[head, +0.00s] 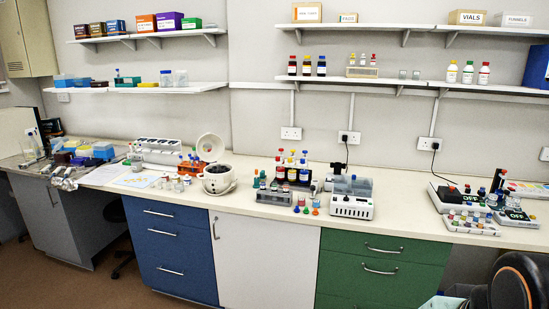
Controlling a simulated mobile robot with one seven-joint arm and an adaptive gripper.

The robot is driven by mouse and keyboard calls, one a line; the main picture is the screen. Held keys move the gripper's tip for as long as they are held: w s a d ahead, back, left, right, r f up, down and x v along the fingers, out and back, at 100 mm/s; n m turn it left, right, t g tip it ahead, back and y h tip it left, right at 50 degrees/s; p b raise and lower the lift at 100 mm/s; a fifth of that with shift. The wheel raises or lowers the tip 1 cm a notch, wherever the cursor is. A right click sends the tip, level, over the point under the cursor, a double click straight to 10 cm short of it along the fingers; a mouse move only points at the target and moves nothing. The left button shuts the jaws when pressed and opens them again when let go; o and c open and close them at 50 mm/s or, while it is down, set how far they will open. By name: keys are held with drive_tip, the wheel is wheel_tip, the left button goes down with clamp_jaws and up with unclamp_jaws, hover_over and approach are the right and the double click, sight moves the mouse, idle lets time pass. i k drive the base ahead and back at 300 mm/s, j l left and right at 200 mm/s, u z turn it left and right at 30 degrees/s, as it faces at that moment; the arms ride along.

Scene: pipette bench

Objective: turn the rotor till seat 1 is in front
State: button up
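A small white centrifuge (219,186) stands on the bench left of the middle, near the front edge. Its round lid (210,147) is raised and stands open behind the bowl. The dark rotor (217,169) shows inside the open bowl. It is too small here to read any seat number or tell which seat faces front. My gripper is not in view, so nothing of mine shows at the centrifuge.
An orange tube rack (191,166) stands close behind and left of the centrifuge. Right of it are a grey rack (273,197) and a white block device (351,206). Bare bench (405,203) lies further right. Shelves (350,80) hang above.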

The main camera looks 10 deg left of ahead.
sight(217, 169)
drive_tip(key=i+j+u, duration=0.1)
drive_tip(key=i+j, duration=0.45)
drive_tip(key=j, duration=0.45)
drive_tip(key=i+j+u, duration=0.15)
drive_tip(key=i+j, duration=0.45)
drive_tip(key=j, duration=0.35)
drive_tip(key=i+j+u, duration=0.1)
drive_tip(key=i+j, duration=0.55)
drive_tip(key=j, duration=0.2)
drive_tip(key=i+j+u, duration=0.1)
drive_tip(key=i+j, duration=0.6)
drive_tip(key=j, duration=0.1)
